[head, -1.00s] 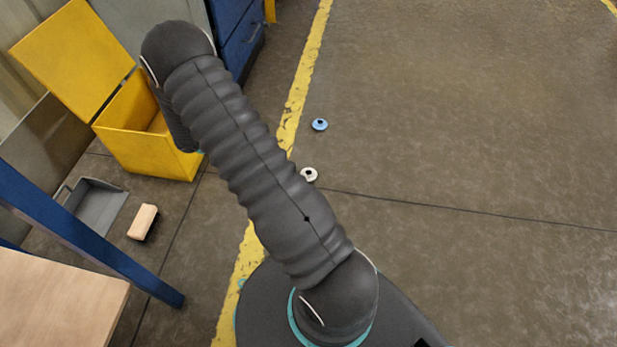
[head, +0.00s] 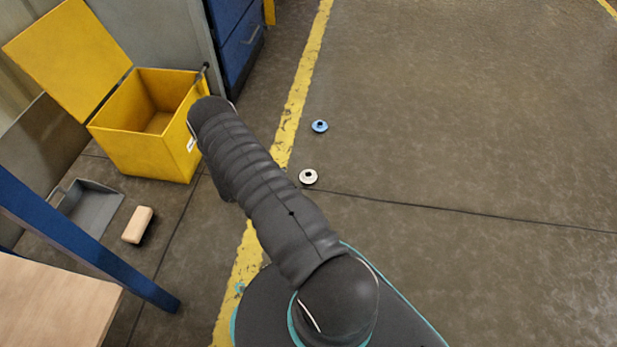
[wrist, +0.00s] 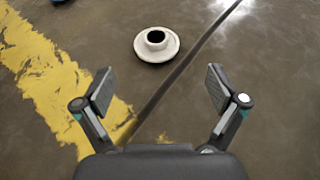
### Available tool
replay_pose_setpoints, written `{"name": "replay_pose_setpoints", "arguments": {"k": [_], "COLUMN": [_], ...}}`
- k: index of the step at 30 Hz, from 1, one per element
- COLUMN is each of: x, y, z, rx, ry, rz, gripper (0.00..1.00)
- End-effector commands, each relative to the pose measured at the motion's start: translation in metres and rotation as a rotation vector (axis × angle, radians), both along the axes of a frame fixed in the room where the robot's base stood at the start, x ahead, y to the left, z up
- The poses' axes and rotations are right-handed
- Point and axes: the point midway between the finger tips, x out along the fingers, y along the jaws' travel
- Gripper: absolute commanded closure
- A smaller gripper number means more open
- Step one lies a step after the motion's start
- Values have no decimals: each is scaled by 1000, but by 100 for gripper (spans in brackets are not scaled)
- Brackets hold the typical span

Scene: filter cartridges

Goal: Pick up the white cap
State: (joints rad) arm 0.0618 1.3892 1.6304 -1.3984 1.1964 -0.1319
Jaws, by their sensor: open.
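The white cap (head: 308,176) lies on the floor just right of the yellow line, close to a dark floor seam. In the wrist view the white cap (wrist: 157,44) is a round flanged disc with a raised dark-holed centre, ahead of the fingertips. My gripper (wrist: 160,90) is open and empty, with its two fingers spread apart and the cap beyond the gap between them. In the head view my arm hides the gripper.
A blue cap (head: 320,126) lies farther back on the floor. An open yellow bin (head: 145,155), a grey dustpan (head: 92,207) and a wooden block (head: 138,225) stand at left, near a blue-legged table (head: 60,310). The floor at right is clear.

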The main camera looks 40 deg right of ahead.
Motion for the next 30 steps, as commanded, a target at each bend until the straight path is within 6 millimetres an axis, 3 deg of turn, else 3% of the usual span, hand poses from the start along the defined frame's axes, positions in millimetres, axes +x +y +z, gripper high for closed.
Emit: {"name": "replay_pose_setpoints", "arguments": {"k": [3, 13, 21, 30], "x": [-3, -5, -8, -8], "y": [-15, -32, -67, -72], "z": [-6, -13, -24, -26], "rx": [0, 1, 0, 0], "ry": [-1, -1, -1, -1], "rz": [-3, -3, -4, 1], "gripper": [4, 4, 4, 7]}}
